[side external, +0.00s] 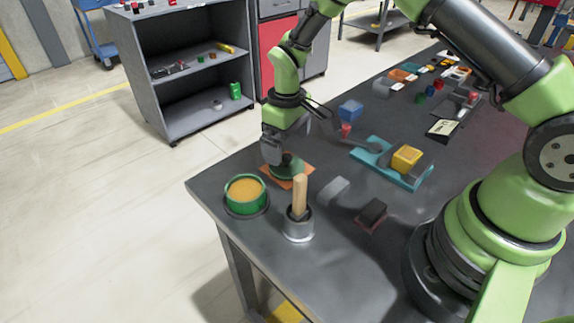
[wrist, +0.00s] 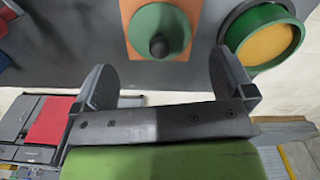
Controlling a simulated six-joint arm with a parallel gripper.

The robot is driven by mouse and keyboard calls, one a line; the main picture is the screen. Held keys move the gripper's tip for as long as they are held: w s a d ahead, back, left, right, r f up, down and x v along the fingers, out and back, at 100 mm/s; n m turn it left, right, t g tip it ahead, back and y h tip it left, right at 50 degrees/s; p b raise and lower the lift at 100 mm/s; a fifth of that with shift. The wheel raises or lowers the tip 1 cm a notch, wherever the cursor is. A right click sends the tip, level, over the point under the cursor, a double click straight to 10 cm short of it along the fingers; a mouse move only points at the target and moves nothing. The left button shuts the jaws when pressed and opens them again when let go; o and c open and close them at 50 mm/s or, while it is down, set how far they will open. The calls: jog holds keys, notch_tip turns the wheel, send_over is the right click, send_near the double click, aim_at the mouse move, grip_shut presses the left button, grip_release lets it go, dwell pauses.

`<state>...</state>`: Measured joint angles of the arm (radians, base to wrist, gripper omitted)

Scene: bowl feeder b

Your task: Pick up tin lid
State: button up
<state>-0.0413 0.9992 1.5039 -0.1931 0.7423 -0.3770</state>
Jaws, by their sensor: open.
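The tin lid (side external: 291,166) is a green disc with a dark round knob, lying on an orange square mat (side external: 301,171). In the wrist view the lid (wrist: 176,24) shows at top centre on the orange mat (wrist: 131,14), with its knob just beyond and between my fingers. My gripper (side external: 274,160) is close to the lid on its left in the side view, partly hiding it. In the wrist view my gripper (wrist: 160,64) is open, with nothing between the fingers. Whether a finger touches the lid cannot be told.
A green tin (side external: 245,204) with orange-yellow contents stands near the table corner. A grey block (side external: 333,190), a blue block (side external: 350,110) and a teal tray (side external: 414,182) with a yellow block are nearby.

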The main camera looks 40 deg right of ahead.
aim_at(288, 156)
notch_tip(288, 156, down, 6)
jog(key=shift+s+r, duration=0.15)
jog(key=shift+r, duration=0.05)
jog(key=c, duration=0.8)
